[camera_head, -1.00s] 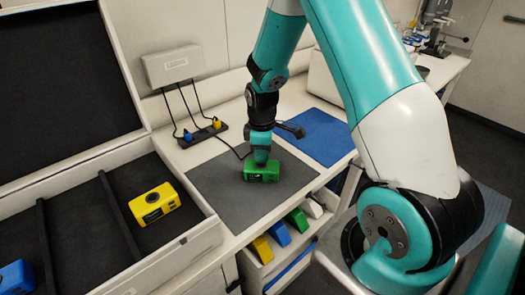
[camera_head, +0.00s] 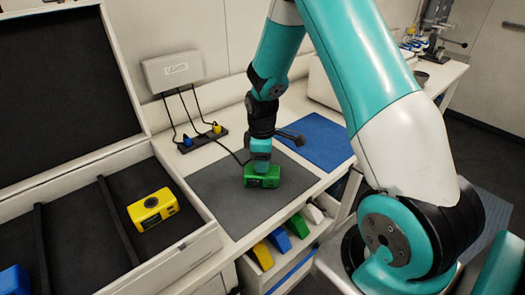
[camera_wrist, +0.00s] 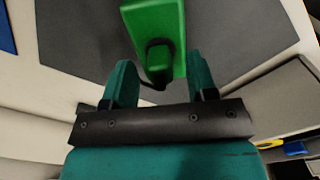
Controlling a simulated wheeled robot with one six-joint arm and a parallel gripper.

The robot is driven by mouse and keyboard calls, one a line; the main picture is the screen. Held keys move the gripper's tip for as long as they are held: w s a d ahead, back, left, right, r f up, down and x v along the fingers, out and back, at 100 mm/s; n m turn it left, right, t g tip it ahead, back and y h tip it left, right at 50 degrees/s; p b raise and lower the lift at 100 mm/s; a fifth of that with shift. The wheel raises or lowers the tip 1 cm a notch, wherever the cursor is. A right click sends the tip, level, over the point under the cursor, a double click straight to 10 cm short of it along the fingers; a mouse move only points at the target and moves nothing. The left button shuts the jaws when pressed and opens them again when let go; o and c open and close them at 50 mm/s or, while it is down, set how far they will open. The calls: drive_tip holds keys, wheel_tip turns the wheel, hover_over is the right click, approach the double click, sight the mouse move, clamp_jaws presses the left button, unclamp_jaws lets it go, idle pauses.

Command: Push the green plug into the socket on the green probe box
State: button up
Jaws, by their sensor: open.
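The green probe box (camera_head: 262,177) sits on the dark grey mat, below my gripper in the head view. In the wrist view the green box (camera_wrist: 170,18) is at the top centre. A dark green plug (camera_wrist: 158,60) is at the box's near end, touching or very close to it; how deep it sits in the socket cannot be told. A dark cable bends away from the plug. My gripper (camera_wrist: 162,74) is open, one finger on each side of the plug with gaps showing. The head view shows my gripper (camera_head: 260,156) just over the box, hiding the plug.
The grey mat (camera_head: 215,190) is mostly clear, and a blue mat (camera_head: 320,138) lies to the right. A power strip (camera_head: 203,139) with blue and yellow plugs stands behind. A yellow box (camera_head: 153,208) lies in the open case at left. Coloured bins (camera_head: 262,255) are below the bench edge.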

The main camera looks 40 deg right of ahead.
wheel_tip(320, 180, up, 17)
drive_tip(key=b, duration=0.2)
drive_tip(key=shift+r, duration=0.15)
idle(0.5)
drive_tip(key=s+a+r+m+y, duration=0.1)
drive_tip(key=s+a+y, duration=0.1)
drive_tip(key=s+a, duration=0.9)
drive_tip(key=s+a+r+m+y, duration=0.1)
drive_tip(key=s+a+r+y, duration=0.1)
drive_tip(key=s+a, duration=0.9)
drive_tip(key=shift+a+r, duration=0.15)
drive_tip(key=shift+r, duration=0.05)
